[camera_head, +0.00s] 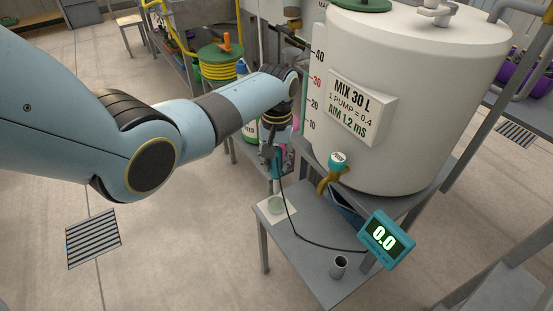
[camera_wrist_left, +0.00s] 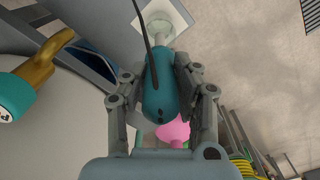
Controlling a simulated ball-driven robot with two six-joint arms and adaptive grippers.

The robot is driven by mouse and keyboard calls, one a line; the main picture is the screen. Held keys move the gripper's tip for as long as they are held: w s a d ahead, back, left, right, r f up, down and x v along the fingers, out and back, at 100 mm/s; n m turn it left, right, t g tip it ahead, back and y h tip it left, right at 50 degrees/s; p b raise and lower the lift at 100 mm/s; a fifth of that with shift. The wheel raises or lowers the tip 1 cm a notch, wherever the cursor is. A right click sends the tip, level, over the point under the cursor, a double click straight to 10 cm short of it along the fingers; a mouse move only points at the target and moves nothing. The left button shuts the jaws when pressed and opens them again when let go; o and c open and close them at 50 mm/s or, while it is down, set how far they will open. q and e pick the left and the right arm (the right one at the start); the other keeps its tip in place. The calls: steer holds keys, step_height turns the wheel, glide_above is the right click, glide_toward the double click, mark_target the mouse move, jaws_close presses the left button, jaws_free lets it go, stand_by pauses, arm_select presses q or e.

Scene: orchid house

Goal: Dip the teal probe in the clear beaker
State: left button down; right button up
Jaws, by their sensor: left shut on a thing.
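My left gripper (camera_head: 274,148) is shut on the teal probe (camera_head: 278,165), which hangs roughly upright with its tip down. In the left wrist view the probe (camera_wrist_left: 166,88) sits between the two fingers (camera_wrist_left: 164,82), its black cable running off the top. The clear beaker (camera_head: 276,205) stands on a white sheet (camera_head: 287,214) on the small grey table. The probe is above the beaker in the head view; the exact gap is hard to tell. In the left wrist view the beaker (camera_wrist_left: 160,24) shows beyond the probe's far end. My right gripper is not in view.
A teal meter (camera_head: 385,240) reading 0.0 stands at the table's right, joined to the probe's cable. A grey cup (camera_head: 339,267) stands near the front edge. The large white tank (camera_head: 415,90) and its brass tap (camera_head: 328,181) are close on the right.

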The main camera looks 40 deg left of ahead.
mark_target(277, 177)
arm_select(q)
steer(key=shift+f, duration=0.1)
steer(key=shift+f+b, duration=0.9)
steer(key=shift+f, duration=0.55)
steer(key=shift+f+b, duration=1.15)
steer(key=shift+f, duration=0.6)
steer(key=shift+r, duration=0.15)
